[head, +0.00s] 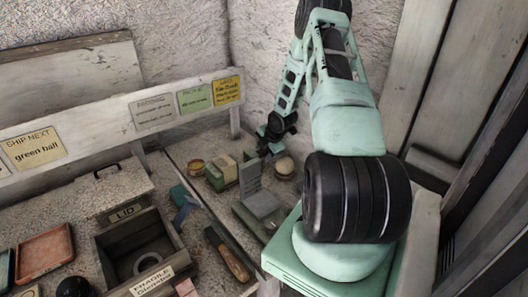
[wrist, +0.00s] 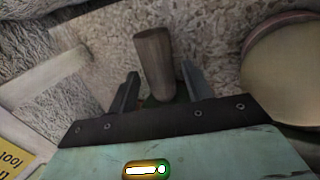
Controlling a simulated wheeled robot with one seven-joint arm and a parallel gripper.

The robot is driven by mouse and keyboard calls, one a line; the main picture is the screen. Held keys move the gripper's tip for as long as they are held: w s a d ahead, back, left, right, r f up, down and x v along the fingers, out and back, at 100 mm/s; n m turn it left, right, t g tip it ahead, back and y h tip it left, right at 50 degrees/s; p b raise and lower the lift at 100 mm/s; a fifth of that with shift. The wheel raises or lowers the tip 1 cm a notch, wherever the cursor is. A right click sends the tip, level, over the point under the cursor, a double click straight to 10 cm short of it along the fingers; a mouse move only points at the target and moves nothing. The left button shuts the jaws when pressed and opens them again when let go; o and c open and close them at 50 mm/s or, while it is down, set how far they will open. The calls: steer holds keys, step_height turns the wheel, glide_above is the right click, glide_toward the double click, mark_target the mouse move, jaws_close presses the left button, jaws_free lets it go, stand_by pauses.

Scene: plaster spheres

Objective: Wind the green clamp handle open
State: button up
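A grey-brown, peg-like wooden handle (wrist: 154,62) stands up in the wrist view, with a bit of dark green at its base. My gripper (wrist: 160,90) has one dark finger on each side of it, with narrow gaps showing, so it looks open around the handle and not closed on it. In the head view my gripper (head: 272,140) is low over the back of the bench, by a grey block (head: 258,197) and a green box with a pale label (head: 222,171). The handle cannot be made out there, and the clamp's body is mostly hidden in both views.
A round pale-topped pot (head: 285,168) is close to my gripper; a round rim (wrist: 290,65) fills the wrist view's right. A signboard (head: 105,112) stands behind the bench.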

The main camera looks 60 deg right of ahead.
stand_by(0.3)
steer(key=p+v, duration=0.2)
steer(key=v, duration=1.5)
steer(key=shift+r, duration=0.2)
